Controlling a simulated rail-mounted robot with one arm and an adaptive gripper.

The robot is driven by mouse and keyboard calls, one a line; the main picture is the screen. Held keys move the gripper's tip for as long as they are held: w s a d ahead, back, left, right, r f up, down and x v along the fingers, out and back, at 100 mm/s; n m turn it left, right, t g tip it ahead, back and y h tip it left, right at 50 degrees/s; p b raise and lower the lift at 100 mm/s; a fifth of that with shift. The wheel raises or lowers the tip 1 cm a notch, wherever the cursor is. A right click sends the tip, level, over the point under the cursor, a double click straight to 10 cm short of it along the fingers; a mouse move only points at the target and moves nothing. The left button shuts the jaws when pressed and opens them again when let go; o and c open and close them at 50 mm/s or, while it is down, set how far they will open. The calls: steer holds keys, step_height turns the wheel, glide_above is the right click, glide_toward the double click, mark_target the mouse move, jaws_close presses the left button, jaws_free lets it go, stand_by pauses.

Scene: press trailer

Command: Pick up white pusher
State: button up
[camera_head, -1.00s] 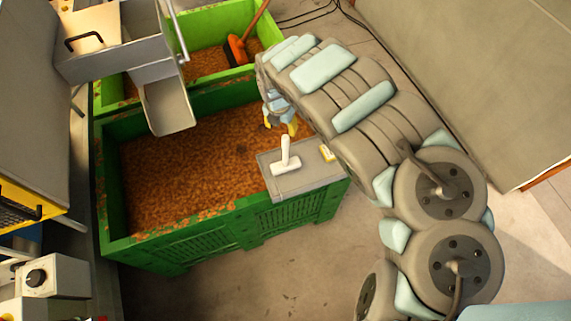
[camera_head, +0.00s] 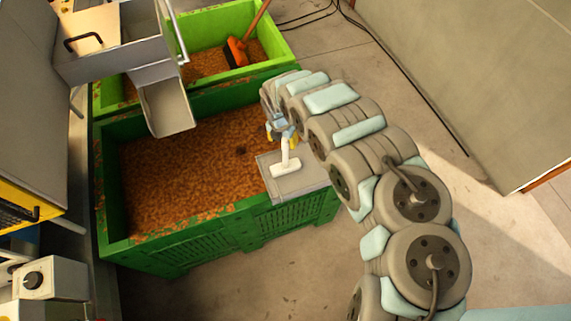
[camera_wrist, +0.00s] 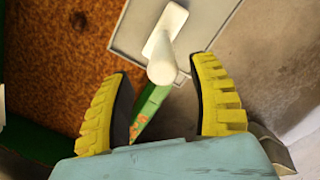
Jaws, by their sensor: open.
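The white pusher (camera_head: 285,167) stands on a grey tray (camera_head: 296,186) at the corner of the green crate, its flat head down and its handle upright. In the wrist view the pusher (camera_wrist: 163,62) shows its round handle end towards the camera, with the flat head behind it on the tray (camera_wrist: 207,22). My gripper (camera_head: 282,137) is just behind the handle top in the head view. In the wrist view its yellow ribbed fingers (camera_wrist: 163,100) are spread wide and empty. The handle end appears a little beyond the gap between them.
The green crate (camera_head: 201,239) holds brown granules, and a metal chute (camera_head: 168,106) hangs over it. A second green crate behind holds an orange brush (camera_head: 236,52). A grey wall or panel (camera_head: 470,80) stands at right. Floor in front is clear.

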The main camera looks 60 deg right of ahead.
mark_target(285, 155)
steer(key=shift+s+d+f+p, duration=0.15)
steer(key=shift+d+f, duration=0.1)
steer(key=shift+f, duration=0.6)
steer(key=shift+s+d+f+p, duration=0.1)
steer(key=shift+d+f+p, duration=0.1)
steer(key=shift+f, duration=0.65)
steer(key=shift+w+d+f, duration=0.15)
steer(key=shift+f, duration=0.7)
steer(key=shift+c, duration=0.3)
jaws_close()
